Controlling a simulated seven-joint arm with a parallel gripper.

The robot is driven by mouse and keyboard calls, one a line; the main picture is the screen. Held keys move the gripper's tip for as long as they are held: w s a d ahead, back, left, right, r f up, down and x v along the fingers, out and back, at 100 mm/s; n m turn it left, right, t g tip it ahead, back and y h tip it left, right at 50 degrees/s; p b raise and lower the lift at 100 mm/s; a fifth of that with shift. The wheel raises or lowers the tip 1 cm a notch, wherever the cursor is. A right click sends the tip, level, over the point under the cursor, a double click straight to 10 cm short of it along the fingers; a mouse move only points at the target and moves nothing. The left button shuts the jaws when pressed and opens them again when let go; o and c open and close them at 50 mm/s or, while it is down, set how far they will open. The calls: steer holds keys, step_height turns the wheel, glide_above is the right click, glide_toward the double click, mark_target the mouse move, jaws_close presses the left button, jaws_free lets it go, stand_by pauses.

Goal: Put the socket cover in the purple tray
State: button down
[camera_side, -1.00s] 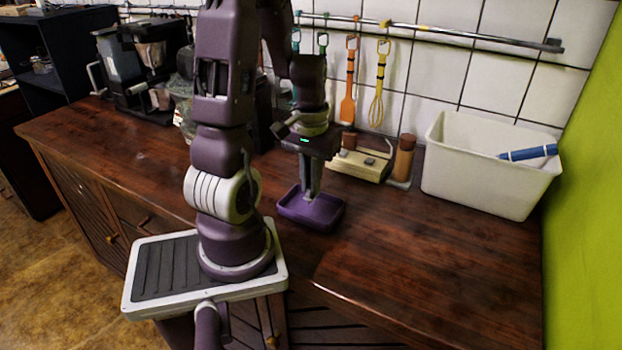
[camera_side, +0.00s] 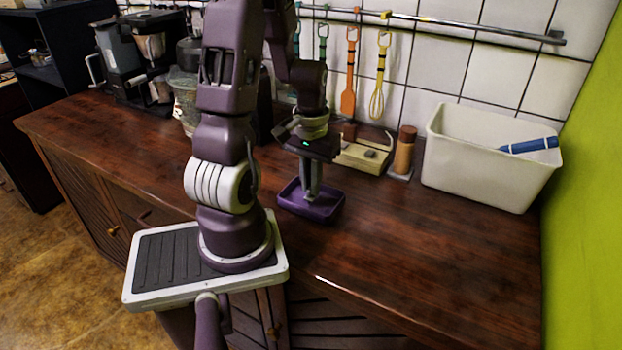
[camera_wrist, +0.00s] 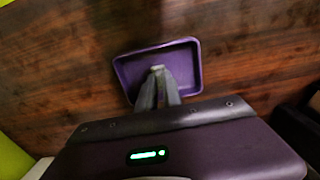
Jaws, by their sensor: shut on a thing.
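The purple tray (camera_side: 327,211) sits on the wooden counter, and its rim also shows in the wrist view (camera_wrist: 190,42). My gripper (camera_side: 311,196) points down over the tray, with its fingertips at or just above the tray's floor. In the wrist view the fingers (camera_wrist: 158,78) are close together, with a small pale piece (camera_wrist: 157,68) at their tips. This looks like the socket cover, mostly hidden between the fingers. I cannot tell whether it touches the tray floor.
Behind the tray stands a cream-coloured box-like object (camera_side: 362,157), with a brown cylinder (camera_side: 404,152) beside it. A white bin (camera_side: 480,170) with a blue bottle-like item (camera_side: 528,146) is at the right. Utensils hang from a rail behind. The counter right of the tray is clear.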

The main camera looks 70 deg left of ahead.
steer(key=shift+f, duration=0.15)
steer(key=c, duration=1.4)
jaws_free()
steer(key=shift+c, duration=0.2)
steer(key=c, duration=0.3)
steer(key=shift+c, duration=0.2)
steer(key=shift+r, duration=3.55)
